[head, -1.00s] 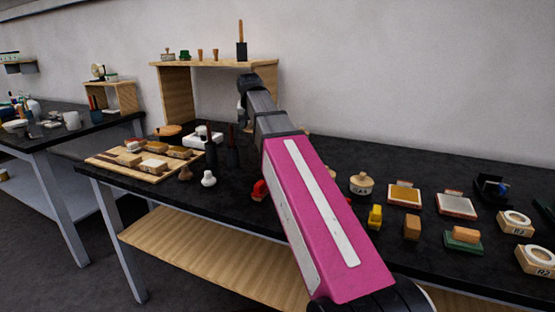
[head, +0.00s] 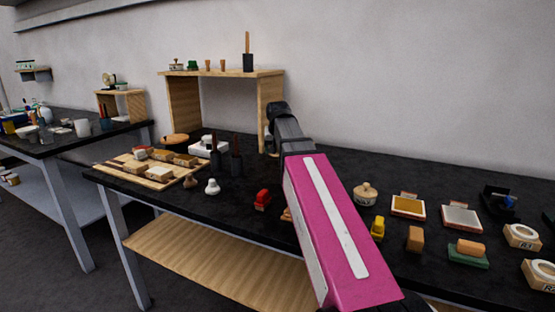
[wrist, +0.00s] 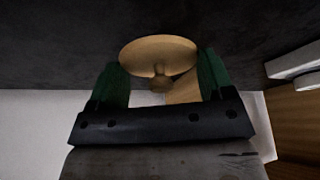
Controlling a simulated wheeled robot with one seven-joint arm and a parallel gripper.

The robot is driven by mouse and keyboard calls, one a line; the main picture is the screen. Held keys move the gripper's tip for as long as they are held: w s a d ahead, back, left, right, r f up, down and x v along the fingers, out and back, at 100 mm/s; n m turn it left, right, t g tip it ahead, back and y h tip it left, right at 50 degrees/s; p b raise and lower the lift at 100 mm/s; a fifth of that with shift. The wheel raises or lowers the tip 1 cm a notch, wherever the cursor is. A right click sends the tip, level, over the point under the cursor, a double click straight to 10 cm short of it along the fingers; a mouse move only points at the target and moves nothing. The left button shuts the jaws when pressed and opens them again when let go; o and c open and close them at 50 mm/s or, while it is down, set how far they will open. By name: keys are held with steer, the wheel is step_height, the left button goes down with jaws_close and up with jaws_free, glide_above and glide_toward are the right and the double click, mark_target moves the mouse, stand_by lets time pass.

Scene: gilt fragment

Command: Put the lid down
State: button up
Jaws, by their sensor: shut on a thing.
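The lid (wrist: 158,47) is a round tan disc with a small knob (wrist: 160,84) facing the wrist camera. In the wrist view it lies between the two green fingers of my gripper (wrist: 162,78), which is shut on it. Dark tabletop shows behind the disc; I cannot tell whether the lid touches it. In the head view my pink arm covers most of the view toward my gripper, and the held lid cannot be made out there.
The black workbench (head: 325,170) carries a wooden shelf (head: 181,104) at the back. A white device (head: 205,147), a wooden tray (head: 130,173) with blocks and a red item (head: 262,199) stand left of my arm. A lidded pot (head: 366,194) and several small items stand right.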

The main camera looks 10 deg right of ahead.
mark_target(278, 153)
steer(key=shift+f, duration=2)
steer(key=shift+f, duration=0.6)
steer(key=o, duration=0.9)
steer(key=shift+r, duration=0.55)
steer(key=v, duration=1.2)
steer(key=shift+r, duration=0.1)
